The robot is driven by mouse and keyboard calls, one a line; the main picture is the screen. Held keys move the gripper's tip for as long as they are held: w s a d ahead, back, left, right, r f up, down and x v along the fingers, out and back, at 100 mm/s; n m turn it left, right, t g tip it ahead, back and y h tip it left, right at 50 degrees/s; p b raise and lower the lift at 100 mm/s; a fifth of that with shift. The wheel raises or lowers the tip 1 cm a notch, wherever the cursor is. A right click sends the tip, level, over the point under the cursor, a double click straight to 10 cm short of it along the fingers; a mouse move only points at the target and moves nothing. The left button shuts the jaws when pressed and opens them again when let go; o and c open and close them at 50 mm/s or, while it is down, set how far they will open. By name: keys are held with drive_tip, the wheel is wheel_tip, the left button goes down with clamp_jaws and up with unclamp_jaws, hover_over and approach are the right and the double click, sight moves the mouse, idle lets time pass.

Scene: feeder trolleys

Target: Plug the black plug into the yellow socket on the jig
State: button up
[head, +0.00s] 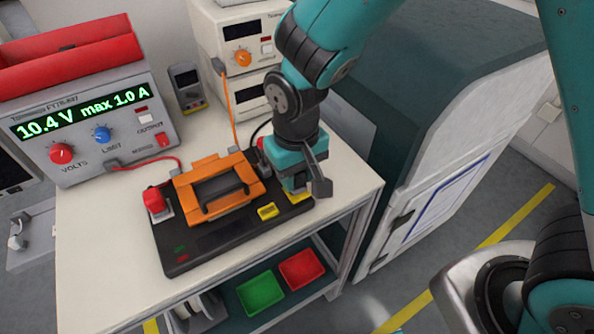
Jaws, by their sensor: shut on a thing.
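The jig is a black base plate (225,238) on the trolley top, with an orange case (218,188) fixed on it. A small yellow block (267,211) sits near the front right of the plate. A second yellow part (299,196) shows at the right end, just under my gripper. I cannot tell which yellow part is the socket. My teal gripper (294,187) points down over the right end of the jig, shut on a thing. The black plug is hidden by the gripper, and whether it touches a yellow part is not visible.
A power supply (95,120) stands at the back left, its red lead running to a red connector (155,200) on the jig. A stacked instrument (240,60) and a multimeter (187,87) stand behind. Green (260,293) and red (301,269) trays lie on the lower shelf.

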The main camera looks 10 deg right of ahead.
drive_tip(key=shift+f+b, duration=0.4)
drive_tip(key=shift+f, duration=0.2)
drive_tip(key=o, duration=1)
drive_tip(key=shift+r, duration=0.1)
wheel_tip(320, 180, up, 17)
drive_tip(key=shift+r, duration=0.1)
drive_tip(key=s+d+n+y, duration=0.1)
drive_tip(key=s+d, duration=0.1)
drive_tip(key=s, duration=0.2)
drive_tip(key=s+d+n+y, duration=0.1)
drive_tip(key=s+d, duration=0.1)
drive_tip(key=s, duration=0.3)
drive_tip(key=s+d+n+y, duration=0.1)
drive_tip(key=s+d+y, duration=0.1)
drive_tip(key=s, duration=0.2)
drive_tip(key=shift+s+d+n, duration=0.1)
drive_tip(key=shift+s+n, duration=0.15)
drive_tip(key=shift+n, duration=0.05)
